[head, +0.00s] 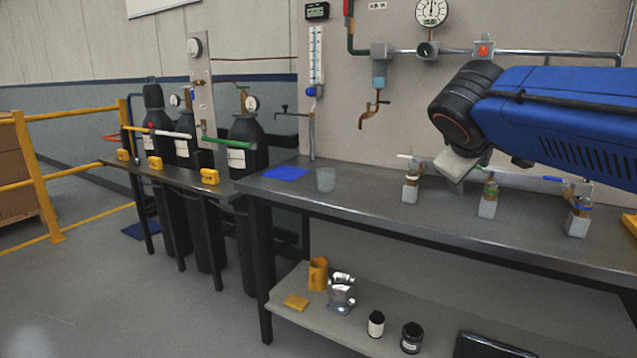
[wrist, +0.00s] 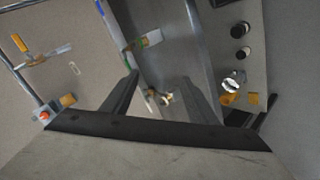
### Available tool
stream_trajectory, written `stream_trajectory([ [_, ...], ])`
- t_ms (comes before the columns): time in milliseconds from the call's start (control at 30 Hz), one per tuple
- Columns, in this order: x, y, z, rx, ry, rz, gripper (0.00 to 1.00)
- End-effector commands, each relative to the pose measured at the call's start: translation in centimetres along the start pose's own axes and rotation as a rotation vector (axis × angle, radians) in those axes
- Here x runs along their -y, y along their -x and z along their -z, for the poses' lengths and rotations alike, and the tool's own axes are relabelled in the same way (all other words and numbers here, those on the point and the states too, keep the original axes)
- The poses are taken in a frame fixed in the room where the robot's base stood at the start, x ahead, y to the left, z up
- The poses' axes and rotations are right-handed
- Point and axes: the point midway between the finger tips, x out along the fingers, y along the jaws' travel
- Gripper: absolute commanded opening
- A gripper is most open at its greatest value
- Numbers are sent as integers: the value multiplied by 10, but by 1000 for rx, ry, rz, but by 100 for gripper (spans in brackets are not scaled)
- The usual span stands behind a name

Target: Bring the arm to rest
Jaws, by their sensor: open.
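My blue arm comes in from the right in the head view, over the steel workbench (head: 350,205). Part of my gripper shows as a pale block below the black wrist joint, near a small valve (head: 410,190) with a white handle; its fingers are hard to make out there. In the wrist view, my gripper (wrist: 161,80) has its two dark fingers spread apart. It is open and nothing is held. A small brass fitting (wrist: 165,98) shows between the fingers, beyond them.
More small valves stand on the bench, one with a green handle (head: 488,195) and one with a blue handle (head: 580,215). A translucent cup (head: 325,179) and blue mat (head: 286,173) lie left. A gauge panel (head: 350,110) rises behind. Black gas cylinders (head: 247,150) stand left.

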Motion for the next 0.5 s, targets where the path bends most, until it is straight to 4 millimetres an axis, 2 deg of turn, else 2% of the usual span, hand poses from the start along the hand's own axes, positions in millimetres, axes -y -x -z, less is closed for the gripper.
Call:
stream_trajectory([
  [33, 15, -4, -29, 26, -37, 46, 53],
  [200, 79, -12, -114, 106, -174, 214, 53],
  [400, 163, -10, -199, 187, -367, 400, 53],
  [500, 201, -7, -228, 216, -460, 475, 53],
])
